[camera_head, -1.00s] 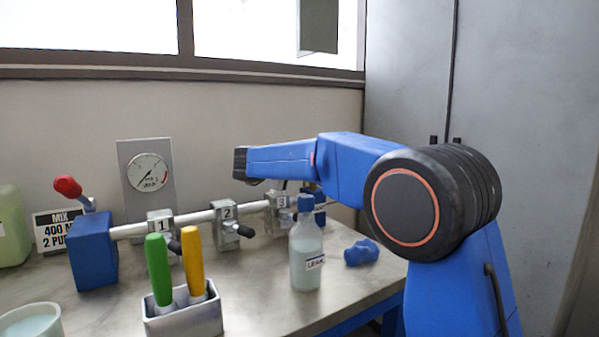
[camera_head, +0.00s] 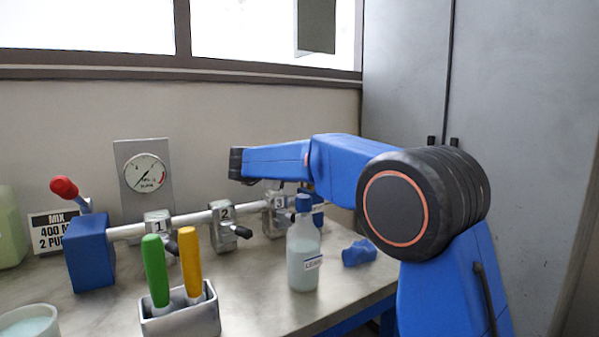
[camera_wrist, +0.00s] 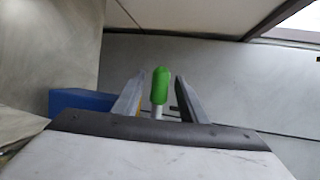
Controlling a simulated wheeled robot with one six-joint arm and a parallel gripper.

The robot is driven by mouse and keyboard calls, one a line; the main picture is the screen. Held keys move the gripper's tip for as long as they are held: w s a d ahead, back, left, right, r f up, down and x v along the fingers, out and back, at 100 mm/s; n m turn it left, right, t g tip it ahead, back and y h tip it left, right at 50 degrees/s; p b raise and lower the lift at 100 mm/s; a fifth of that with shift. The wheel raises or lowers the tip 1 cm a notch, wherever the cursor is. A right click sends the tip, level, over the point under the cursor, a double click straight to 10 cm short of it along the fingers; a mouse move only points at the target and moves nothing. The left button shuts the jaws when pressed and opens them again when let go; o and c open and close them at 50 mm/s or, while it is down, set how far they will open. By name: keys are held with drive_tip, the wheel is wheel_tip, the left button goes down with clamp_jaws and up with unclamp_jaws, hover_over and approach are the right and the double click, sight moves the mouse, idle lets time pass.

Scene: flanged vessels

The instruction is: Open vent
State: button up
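In the wrist view a green-capped handle (camera_wrist: 160,86) on a pale stem stands upright between the fingers of my gripper (camera_wrist: 160,97). The fingers are apart, with a gap on each side of the handle. A blue block (camera_wrist: 80,101) lies to its left. A pipe with clamp valves 1 (camera_head: 158,226), 2 (camera_head: 226,213) and 3 (camera_head: 279,203) runs from a blue block (camera_head: 90,254) with a red-knobbed lever (camera_head: 65,187). No part is visibly labelled vent.
A bottle (camera_head: 303,258) and a loose blue part (camera_head: 359,253) stand near the right of the bench. A holder (camera_head: 182,319) with green- and yellow-handled tools is in front. A gauge (camera_head: 145,173) is at the back, a bowl (camera_head: 28,322) at front left.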

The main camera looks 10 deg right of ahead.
drive_tip(key=v, duration=1.7)
drive_tip(key=shift+s+a, duration=0.1)
drive_tip(key=shift+s, duration=0.05)
